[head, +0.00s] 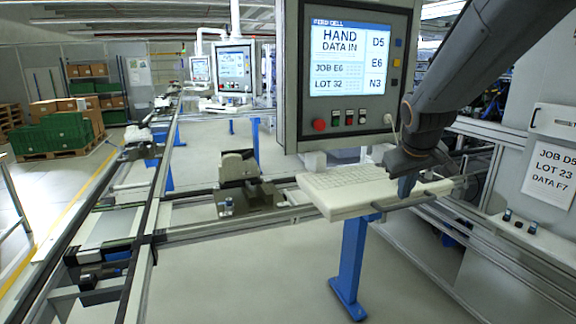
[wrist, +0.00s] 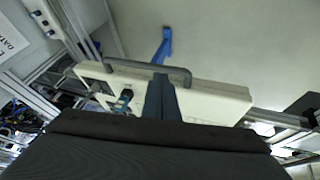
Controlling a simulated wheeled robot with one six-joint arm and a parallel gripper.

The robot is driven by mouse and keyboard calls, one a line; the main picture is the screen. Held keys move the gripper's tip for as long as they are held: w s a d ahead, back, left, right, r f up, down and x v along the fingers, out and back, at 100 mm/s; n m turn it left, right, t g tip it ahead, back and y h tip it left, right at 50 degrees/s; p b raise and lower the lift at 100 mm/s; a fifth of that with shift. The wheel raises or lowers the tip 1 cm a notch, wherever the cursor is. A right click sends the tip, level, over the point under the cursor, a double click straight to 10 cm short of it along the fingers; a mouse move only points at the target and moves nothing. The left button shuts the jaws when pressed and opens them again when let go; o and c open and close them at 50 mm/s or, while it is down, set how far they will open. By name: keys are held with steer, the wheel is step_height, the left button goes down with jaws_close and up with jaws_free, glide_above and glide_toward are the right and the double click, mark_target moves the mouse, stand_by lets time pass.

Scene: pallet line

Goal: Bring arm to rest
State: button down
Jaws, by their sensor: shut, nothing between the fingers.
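My arm (head: 480,60) reaches down from the upper right in the head view. My gripper (head: 405,189) points downward, shut and empty, at the right part of the white keyboard (head: 345,184) below the control panel. In the wrist view the shut blue fingers (wrist: 160,84) stand in front of the pale keyboard body (wrist: 215,100). A grey bar handle (wrist: 132,67) runs along its edge near the fingertips. I cannot tell whether the fingertips touch the keyboard. Part of the keyboard is hidden behind my gripper.
The panel screen (head: 349,58) reads "HAND DATA IN", with a red button (head: 319,125) below it. A blue post (head: 351,262) stands under the keyboard. A grey cabinet with a label (head: 552,174) is at the right. Conveyor rails (head: 150,215) run on the left. Open floor lies in front.

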steer(key=s+a+f+m+g+y, duration=0.1)
steer(key=s+a+f+g, duration=0.1)
steer(key=s+a+f, duration=0.6)
steer(key=s+a+f+m+g+y, duration=0.15)
steer(key=s+f, duration=0.45)
steer(key=s, duration=0.6)
steer(key=s+b+x, duration=0.2)
steer(key=b+x, duration=0.9)
steer(key=x, duration=0.1)
steer(key=shift+w+d+f+g, duration=0.15)
steer(key=shift+w+f+g, duration=0.05)
steer(key=shift+f+g, duration=0.3)
steer(key=shift+h, duration=0.25)
